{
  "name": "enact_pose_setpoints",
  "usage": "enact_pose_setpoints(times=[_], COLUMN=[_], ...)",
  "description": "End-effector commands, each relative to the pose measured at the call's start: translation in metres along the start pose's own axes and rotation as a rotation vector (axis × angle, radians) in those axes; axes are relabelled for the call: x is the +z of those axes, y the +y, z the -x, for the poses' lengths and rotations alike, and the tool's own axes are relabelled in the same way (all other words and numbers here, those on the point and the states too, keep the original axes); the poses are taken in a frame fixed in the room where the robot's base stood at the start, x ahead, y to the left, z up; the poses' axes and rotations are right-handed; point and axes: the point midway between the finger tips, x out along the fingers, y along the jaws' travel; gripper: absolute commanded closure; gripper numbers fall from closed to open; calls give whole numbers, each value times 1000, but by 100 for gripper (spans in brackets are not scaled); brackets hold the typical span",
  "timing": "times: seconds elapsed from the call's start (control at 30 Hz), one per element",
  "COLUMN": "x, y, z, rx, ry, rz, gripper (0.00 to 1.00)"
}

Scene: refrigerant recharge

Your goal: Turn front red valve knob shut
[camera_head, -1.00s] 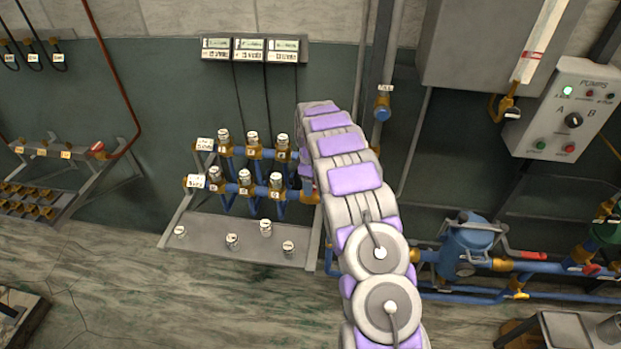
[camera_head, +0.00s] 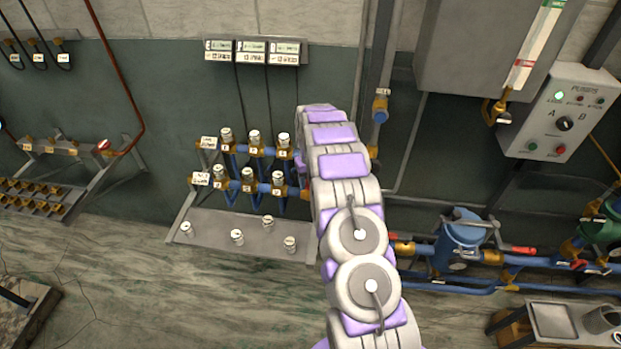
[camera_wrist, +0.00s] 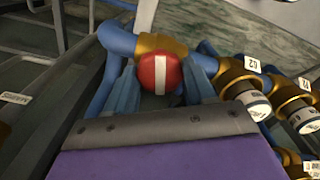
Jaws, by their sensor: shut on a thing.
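The front red valve knob (camera_wrist: 161,74) is round, with a white stripe that runs nearly upright in the wrist view. It sits on a brass valve body on a blue pipe. My gripper (camera_wrist: 160,86) has one grey finger on each side of the knob and is shut on it. In the head view, my purple and white arm hides the knob and the gripper. The manifold rack (camera_head: 180,218) stands just left of the arm, with two rows of brass valves on blue pipes.
White-capped valves (camera_wrist: 251,97) lie close to the right of my gripper. Small white-capped pieces (camera_head: 237,236) stand on the rack's lower shelf. A blue vessel (camera_head: 460,238) with pipes is right of the arm. A pump control box (camera_head: 560,110) hangs at right. Open floor lies front left.

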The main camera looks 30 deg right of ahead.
Motion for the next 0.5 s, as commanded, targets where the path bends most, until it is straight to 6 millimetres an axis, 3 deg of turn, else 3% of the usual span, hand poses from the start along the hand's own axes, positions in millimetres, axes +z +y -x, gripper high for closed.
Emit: enact_pose_setpoints(times=[0.5], x=[-4], y=[-1], z=[4], rx=[1], ry=[11], rz=[-271], gripper=[76])
